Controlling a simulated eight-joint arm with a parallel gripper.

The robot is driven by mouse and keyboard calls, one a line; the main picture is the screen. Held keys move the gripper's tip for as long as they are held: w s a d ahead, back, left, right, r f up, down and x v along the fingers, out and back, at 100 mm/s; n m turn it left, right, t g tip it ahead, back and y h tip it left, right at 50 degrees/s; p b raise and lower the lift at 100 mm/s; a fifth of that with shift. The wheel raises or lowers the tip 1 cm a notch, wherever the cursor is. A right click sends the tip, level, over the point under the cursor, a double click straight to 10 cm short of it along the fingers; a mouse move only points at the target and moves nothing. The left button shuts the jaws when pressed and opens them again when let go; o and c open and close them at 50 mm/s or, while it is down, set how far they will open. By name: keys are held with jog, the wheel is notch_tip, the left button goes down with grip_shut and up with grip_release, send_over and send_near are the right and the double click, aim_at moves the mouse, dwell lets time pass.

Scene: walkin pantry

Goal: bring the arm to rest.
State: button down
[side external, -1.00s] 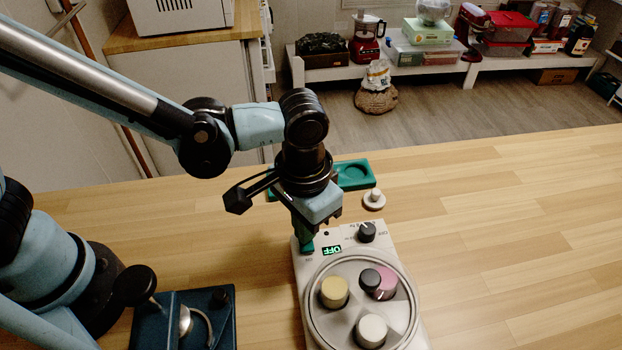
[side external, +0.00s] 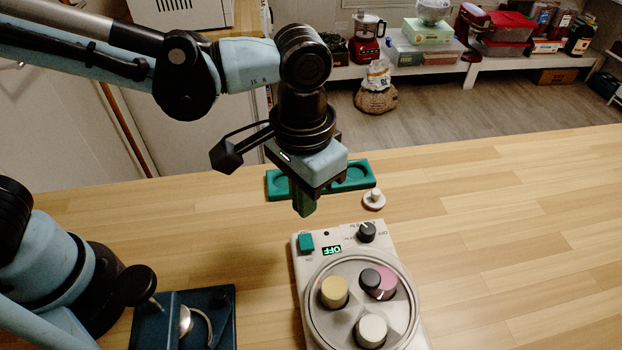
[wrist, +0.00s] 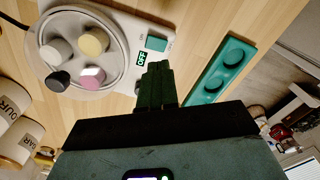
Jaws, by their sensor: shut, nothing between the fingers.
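My gripper (side external: 304,205) hangs above the wooden counter, behind the back edge of a white device, with its green fingers shut and nothing between them. It also shows in the wrist view (wrist: 155,72), pointing toward the device. The device (side external: 310,268) has a green square button (side external: 306,243), a small display reading OFF (side external: 332,250) and a dark knob (side external: 367,232). On its round dish (side external: 352,295) stand a yellow, a pink, a white and a dark round piece. The fingers are apart from the button.
A green tray with round recesses (side external: 365,174) lies behind my gripper. A small white knobbed piece (side external: 374,200) lies beside it. A dark blue stand (side external: 220,300) is at the front left. The counter's right side (side external: 520,230) is clear.

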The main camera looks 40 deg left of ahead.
jog(key=shift+a+r, duration=0.1)
jog(key=a+r+n+t, duration=0.1)
jog(key=a+t, duration=0.2)
jog(key=a, duration=0.8)
jog(key=w+a+r+n+t, duration=0.1)
jog(key=a+t, duration=0.3)
jog(key=a, duration=0.8)
jog(key=shift+r+n, duration=0.4)
jog(key=shift+n, duration=0.1)
